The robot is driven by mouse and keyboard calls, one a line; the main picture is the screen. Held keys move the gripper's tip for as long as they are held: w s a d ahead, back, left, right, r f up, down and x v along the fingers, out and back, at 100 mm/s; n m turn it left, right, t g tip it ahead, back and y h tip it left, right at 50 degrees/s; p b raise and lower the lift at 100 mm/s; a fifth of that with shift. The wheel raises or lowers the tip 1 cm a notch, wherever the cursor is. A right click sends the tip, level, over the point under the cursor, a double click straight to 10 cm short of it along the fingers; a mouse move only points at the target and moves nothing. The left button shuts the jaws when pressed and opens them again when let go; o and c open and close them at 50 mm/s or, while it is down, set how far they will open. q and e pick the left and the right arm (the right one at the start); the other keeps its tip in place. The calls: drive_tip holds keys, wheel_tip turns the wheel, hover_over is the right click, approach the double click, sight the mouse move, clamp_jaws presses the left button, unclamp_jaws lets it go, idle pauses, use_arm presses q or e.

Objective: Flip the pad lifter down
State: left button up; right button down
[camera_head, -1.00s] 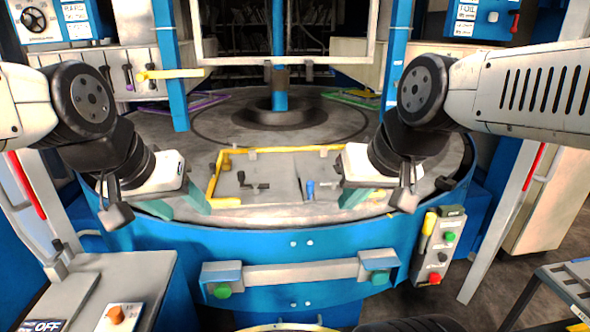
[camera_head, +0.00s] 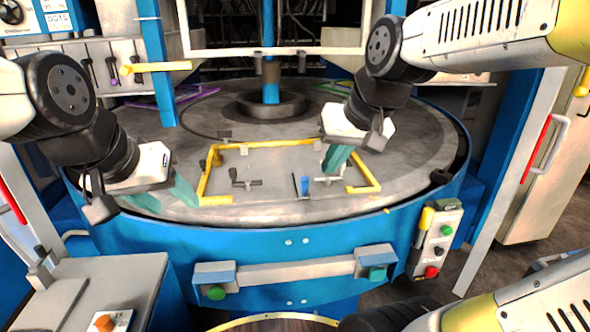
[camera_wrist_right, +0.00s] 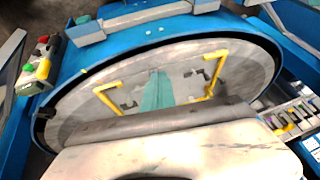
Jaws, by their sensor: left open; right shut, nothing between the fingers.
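A grey die plate framed by yellow bars (camera_head: 270,161) lies on the round table. On it are a dark crank-like lever (camera_head: 246,183), an upright blue piece (camera_head: 305,185) and a small grey lever (camera_head: 328,180). I cannot tell which of these is the pad lifter. My right gripper (camera_head: 331,170) is shut and empty, its teal fingers pointing down just above the small lever, contact unclear. In the right wrist view its fingers (camera_wrist_right: 155,75) hide part of the plate. My left gripper (camera_head: 172,205) is open and empty, left of the yellow frame.
The round grey table (camera_head: 420,150) has a blue rim. A blue post (camera_head: 270,78) and a white-framed screen (camera_head: 280,50) stand behind. A button box (camera_head: 435,240) hangs at front right, and a grey bar (camera_head: 285,275) crosses the front. Bare table lies right of the frame.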

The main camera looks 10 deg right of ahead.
sight(301, 174)
drive_tip(key=w+f+h, duration=0.1)
drive_tip(key=w+f, duration=0.1)
drive_tip(key=w, duration=0.9)
drive_tip(key=w+f+g+h, duration=0.1)
drive_tip(key=w+f, duration=0.2)
drive_tip(key=w, duration=0.9)
drive_tip(key=shift+w+a+g, duration=0.2)
drive_tip(key=shift+a+g, duration=0.1)
drive_tip(key=shift+a, duration=0.1)
drive_tip(key=x, duration=1.4)
drive_tip(key=shift+s+d, duration=0.25)
drive_tip(key=shift+s, duration=0.05)
drive_tip(key=shift+f, duration=0.1)
drive_tip(key=shift+x, duration=1.05)
drive_tip(key=shift+w, duration=0.1)
